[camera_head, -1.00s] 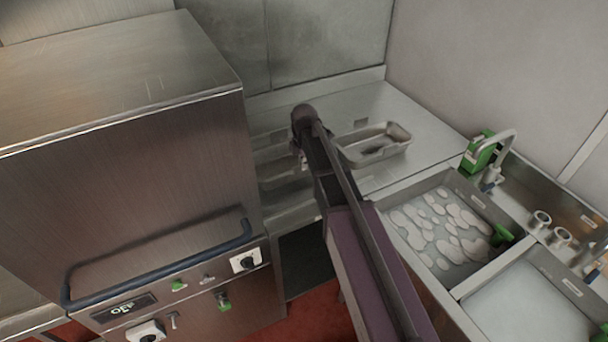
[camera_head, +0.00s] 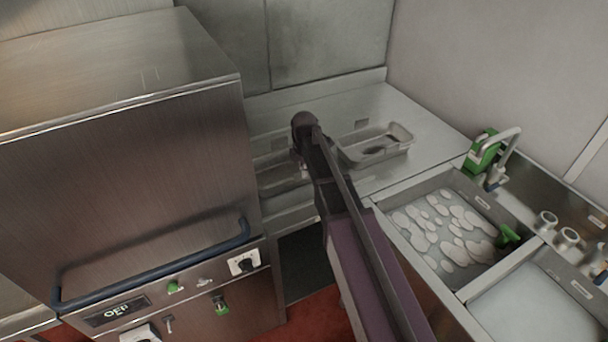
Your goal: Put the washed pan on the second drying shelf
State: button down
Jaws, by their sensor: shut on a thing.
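A grey metal pan (camera_head: 282,177) shows in the head view between the large steel unit and my arm. Its left part is hidden by the unit and its right end by my arm. My gripper (camera_head: 303,167) is mostly hidden under my wrist, at the right end of this pan, and is shut on it. A second grey pan (camera_head: 398,137) with a dark patch inside rests on the steel counter (camera_head: 425,118), just right of my arm. I cannot make out a drying shelf clearly.
The large steel unit (camera_head: 120,150) with a dark bar handle (camera_head: 160,272) stands close on the left. Bare counter lies behind the second pan.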

jog(key=shift+f, duration=0.2)
dwell(0.3)
jog(key=c, duration=0.8)
grip_release()
jog(key=shift+o, duration=0.2)
jog(key=shift+r, duration=0.15)
notch_tip(320, 180, up, 12)
jog(key=p, duration=1.2)
jog(key=shift+s, duration=0.25)
jog(key=shift+d, duration=0.1)
